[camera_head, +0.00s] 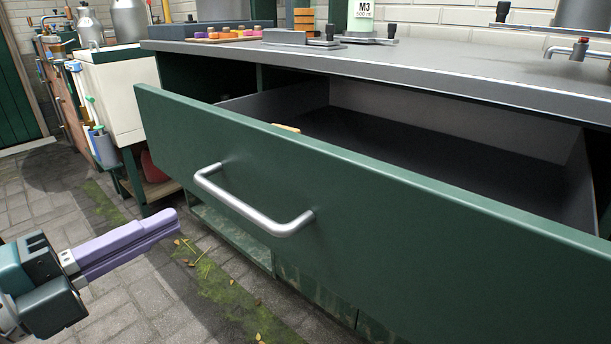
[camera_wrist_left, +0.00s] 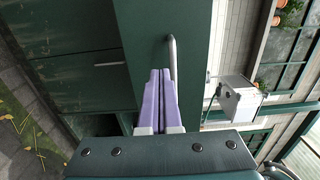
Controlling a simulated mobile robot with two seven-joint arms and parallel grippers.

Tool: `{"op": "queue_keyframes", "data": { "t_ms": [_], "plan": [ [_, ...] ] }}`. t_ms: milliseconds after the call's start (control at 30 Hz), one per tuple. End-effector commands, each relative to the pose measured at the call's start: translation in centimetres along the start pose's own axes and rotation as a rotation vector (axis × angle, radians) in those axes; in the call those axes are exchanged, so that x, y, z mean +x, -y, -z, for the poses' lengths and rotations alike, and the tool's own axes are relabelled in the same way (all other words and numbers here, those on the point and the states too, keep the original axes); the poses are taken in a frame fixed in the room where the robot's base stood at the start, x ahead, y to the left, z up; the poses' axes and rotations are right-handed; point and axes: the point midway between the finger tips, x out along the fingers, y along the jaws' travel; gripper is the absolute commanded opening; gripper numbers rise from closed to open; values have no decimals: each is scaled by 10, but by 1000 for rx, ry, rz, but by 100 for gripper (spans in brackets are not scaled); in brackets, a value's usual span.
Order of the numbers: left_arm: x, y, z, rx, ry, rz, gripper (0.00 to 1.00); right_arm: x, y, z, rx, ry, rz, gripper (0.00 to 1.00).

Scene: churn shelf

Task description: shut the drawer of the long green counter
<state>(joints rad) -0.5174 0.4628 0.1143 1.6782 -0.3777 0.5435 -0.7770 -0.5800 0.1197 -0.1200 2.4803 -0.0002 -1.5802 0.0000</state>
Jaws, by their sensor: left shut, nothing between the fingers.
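The long green counter has a grey top (camera_head: 430,72) and a wide green drawer (camera_head: 400,235) that stands pulled well out. A silver bar handle (camera_head: 250,210) is on the drawer front. Inside the drawer, a small yellowish thing (camera_head: 287,128) shows just behind the front panel. My left gripper (camera_head: 178,222) is shut and empty, in front of the drawer and left of the handle. In the left wrist view its purple fingers (camera_wrist_left: 160,85) are together, and the handle (camera_wrist_left: 172,58) shows just beyond them. I cannot tell whether they touch the drawer front. My right gripper is not in view.
A white cabinet (camera_head: 112,95) with hanging tools stands left of the counter. Metal churns (camera_head: 90,28) stand at the back left. Colored pieces on a board (camera_head: 228,34) and a white M3 container (camera_head: 361,18) are on the countertop. The paved floor (camera_head: 60,215) at left is clear.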

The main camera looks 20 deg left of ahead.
Motion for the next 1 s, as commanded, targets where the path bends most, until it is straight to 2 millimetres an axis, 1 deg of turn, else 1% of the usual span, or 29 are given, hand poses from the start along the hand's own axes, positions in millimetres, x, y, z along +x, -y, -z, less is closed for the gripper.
{"op": "queue_keyframes", "data": {
  "t_ms": [33,200,300,400,567,1000],
  "plan": [
    [13,0,0,3,-2,5,0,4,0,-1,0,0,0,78],
    [46,-1,0,1,-1,4,0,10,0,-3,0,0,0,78],
    [60,-1,0,1,-1,2,0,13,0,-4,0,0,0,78],
    [70,-1,0,1,0,1,0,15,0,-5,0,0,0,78],
    [76,-1,0,1,1,-1,0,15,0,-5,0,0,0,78],
    [78,-1,0,-1,1,-1,0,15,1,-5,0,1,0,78]
  ]
}}
